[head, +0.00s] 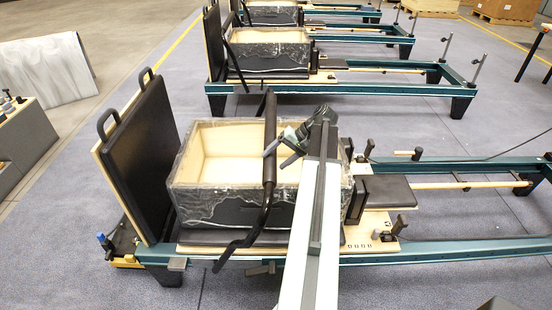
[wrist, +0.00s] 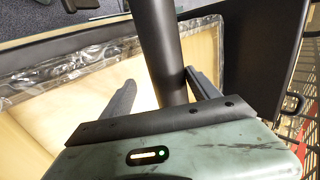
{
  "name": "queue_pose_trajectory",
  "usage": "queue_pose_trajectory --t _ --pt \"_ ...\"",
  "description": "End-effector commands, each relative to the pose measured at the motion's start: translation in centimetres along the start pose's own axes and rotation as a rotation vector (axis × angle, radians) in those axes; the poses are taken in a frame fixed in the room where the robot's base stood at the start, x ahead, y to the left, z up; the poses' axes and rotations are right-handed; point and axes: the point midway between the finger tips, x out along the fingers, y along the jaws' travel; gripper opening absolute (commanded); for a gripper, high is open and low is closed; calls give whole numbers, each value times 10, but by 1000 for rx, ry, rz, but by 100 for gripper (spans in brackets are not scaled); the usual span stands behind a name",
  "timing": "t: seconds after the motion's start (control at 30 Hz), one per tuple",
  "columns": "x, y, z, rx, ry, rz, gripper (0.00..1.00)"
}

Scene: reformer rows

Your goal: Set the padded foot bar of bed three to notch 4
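The dark padded foot bar (head: 270,125) of the nearest bed stands up across the open box, with a bent arm running down to the near rail. No notch numbers can be read. My gripper (head: 279,155) is just right of the bar, its fingers pointing toward it. In the wrist view the bar (wrist: 158,45) runs down between the two spread fingers of my gripper (wrist: 163,78), closer to the right finger. There is a clear gap to the left finger. The bar's lower part is hidden behind the gripper body. I cannot tell whether the right finger touches the bar.
A plastic-wrapped wooden box (head: 240,205) sits on the bed under my arm. A black padded board (head: 145,160) stands at the bed's left end. Teal rails (head: 450,250) run right. More beds stand behind (head: 340,88). Grey floor (head: 100,270) is clear at the front left.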

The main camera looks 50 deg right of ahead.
Motion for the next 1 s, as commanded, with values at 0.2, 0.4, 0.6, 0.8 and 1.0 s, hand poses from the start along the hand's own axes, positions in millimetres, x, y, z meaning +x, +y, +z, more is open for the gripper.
queue_pose_trajectory --t 0.2,0.4,0.6,0.8,1.0 --pt "-45 -5 -1 2 3 1 68" --pt "-74 -2 -1 2 2 1 68" --pt "-72 0 0 0 1 1 68" --pt "-71 0 0 0 1 1 68" --pt "-69 -20 -8 -89 -27 21 68"
